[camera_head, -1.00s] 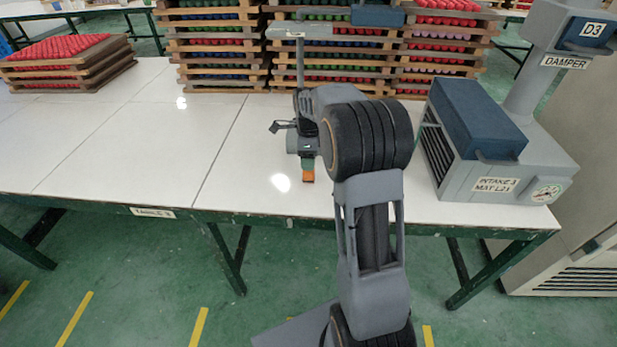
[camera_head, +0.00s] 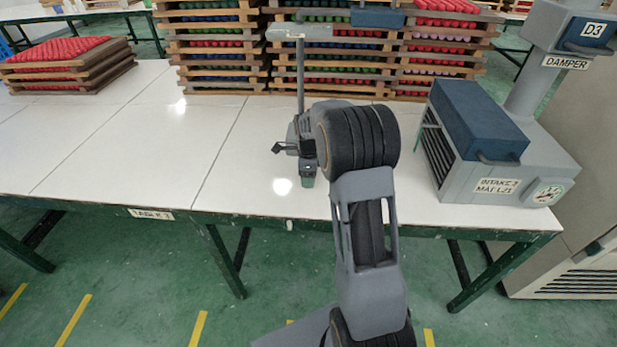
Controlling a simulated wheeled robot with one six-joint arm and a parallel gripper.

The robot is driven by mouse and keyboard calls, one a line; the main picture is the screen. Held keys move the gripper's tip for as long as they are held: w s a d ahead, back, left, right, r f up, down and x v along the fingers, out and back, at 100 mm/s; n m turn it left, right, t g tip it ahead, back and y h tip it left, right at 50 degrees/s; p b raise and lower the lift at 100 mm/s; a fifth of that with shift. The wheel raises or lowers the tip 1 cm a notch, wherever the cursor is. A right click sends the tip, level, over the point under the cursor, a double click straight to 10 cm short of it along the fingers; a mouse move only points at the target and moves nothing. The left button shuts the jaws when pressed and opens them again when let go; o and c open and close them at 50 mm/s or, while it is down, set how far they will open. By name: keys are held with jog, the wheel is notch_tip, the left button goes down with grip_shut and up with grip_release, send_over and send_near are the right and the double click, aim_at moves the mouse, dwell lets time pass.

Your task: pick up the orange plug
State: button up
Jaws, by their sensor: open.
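My gripper (camera_head: 308,177) is open above the white tabletop, near the front edge of the table and left of my arm's large dark joint. Its tip looks dark with a greenish part at the bottom. I cannot make out the two fingers separately. The orange plug does not show in the current view. It may be hidden behind my gripper, but I cannot tell. Nothing orange shows at the gripper's tip.
Stacked trays of coloured pieces (camera_head: 214,48) stand along the back of the table (camera_head: 110,135). A shorter tray stack (camera_head: 68,62) is at the left. A grey-and-blue damper intake box (camera_head: 478,135) stands at the right. The left tabletop is clear.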

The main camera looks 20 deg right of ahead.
jog(key=c, duration=0.9)
jog(key=shift+c, duration=0.3)
jog(key=shift+r, duration=0.15)
